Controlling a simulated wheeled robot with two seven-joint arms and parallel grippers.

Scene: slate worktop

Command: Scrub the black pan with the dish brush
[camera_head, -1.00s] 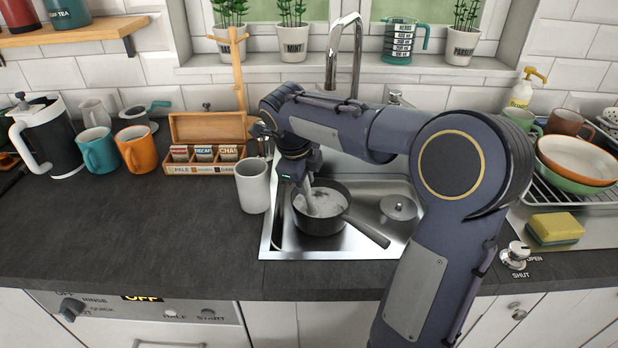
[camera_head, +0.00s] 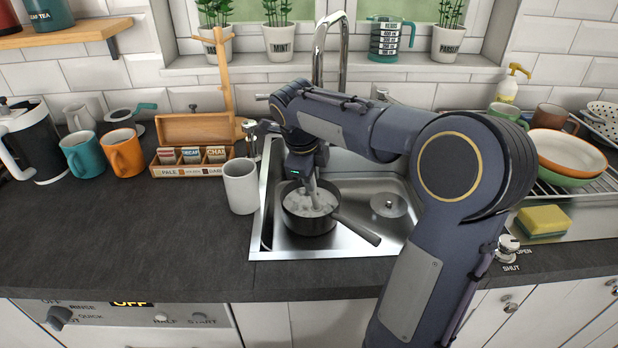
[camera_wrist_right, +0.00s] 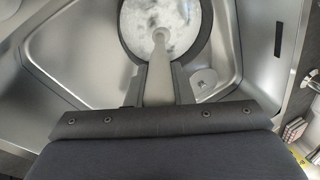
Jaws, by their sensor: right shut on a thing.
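The black pan (camera_head: 303,226) stands in the left part of the sink, its handle pointing to the lower right. Pale suds (camera_head: 311,203) cover its inside. My right gripper (camera_head: 309,177) is above the pan, shut on the pale handle of the dish brush (camera_head: 314,192). The brush reaches down into the suds, which hide its head. In the right wrist view, the brush handle (camera_wrist_right: 159,75) runs between the fingers into the pan (camera_wrist_right: 207,50). My left gripper is not in view.
The steel sink (camera_head: 258,235) has a drain (camera_head: 389,204) right of the pan. A white mug (camera_head: 240,187) stands close to its left edge. The faucet (camera_head: 343,60) rises behind. A yellow sponge (camera_head: 543,220) lies at the right. The worktop (camera_head: 130,235) at front left is clear.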

